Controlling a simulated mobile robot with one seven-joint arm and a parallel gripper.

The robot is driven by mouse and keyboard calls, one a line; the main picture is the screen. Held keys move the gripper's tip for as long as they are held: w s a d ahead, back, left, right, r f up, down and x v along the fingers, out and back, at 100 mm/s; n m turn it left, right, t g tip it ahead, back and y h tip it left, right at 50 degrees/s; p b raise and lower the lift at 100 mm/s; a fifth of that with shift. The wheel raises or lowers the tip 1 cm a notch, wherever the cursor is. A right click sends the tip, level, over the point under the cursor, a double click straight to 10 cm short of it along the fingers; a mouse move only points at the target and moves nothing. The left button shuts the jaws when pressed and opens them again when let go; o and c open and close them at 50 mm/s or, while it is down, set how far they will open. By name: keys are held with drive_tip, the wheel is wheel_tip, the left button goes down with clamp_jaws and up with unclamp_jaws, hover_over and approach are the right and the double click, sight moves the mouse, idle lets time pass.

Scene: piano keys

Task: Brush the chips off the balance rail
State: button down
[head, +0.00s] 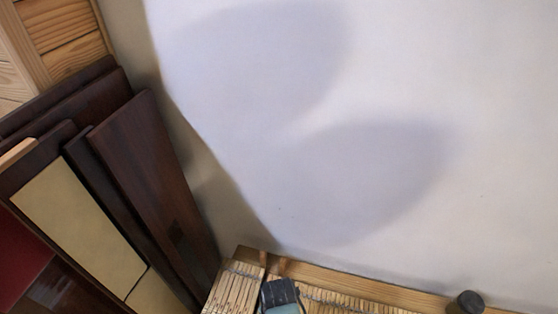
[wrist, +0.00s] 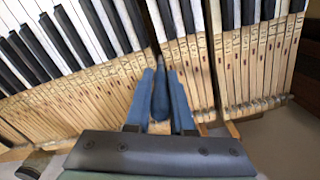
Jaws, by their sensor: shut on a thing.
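My gripper (wrist: 163,76) is low in the middle of the wrist view, its two blue fingers shut on a narrow dark blue thing (wrist: 160,98). That thing may be a brush handle; bristles do not show. It is over the wooden key sticks (wrist: 108,85), close to a gap in the row of keys. In the head view my gripper's dark end (head: 281,294) is at the bottom edge, over the keys (head: 235,288). I cannot make out the balance rail for sure, nor any chips.
Stacked dark wooden panels (head: 145,165) lean at the left. A pale wooden rail (head: 375,289) edges the keys beside a wide white surface (head: 400,60). A dark round pot or weight (head: 468,302) stands at the lower right.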

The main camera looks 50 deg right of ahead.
drive_tip(key=shift+r+p, duration=0.1)
drive_tip(key=shift+p, duration=0.2)
drive_tip(key=shift+d, duration=0.25)
drive_tip(key=shift+a+p, duration=0.35)
drive_tip(key=shift+p, duration=0.25)
drive_tip(key=shift+w+d+b, duration=0.1)
drive_tip(key=shift+d+b, duration=0.2)
drive_tip(key=shift+d, duration=0.1)
drive_tip(key=shift+a+p, duration=0.35)
drive_tip(key=shift+p, duration=0.15)
drive_tip(key=shift+d, duration=0.3)
drive_tip(key=shift+a, duration=0.25)
drive_tip(key=shift+d, duration=0.1)
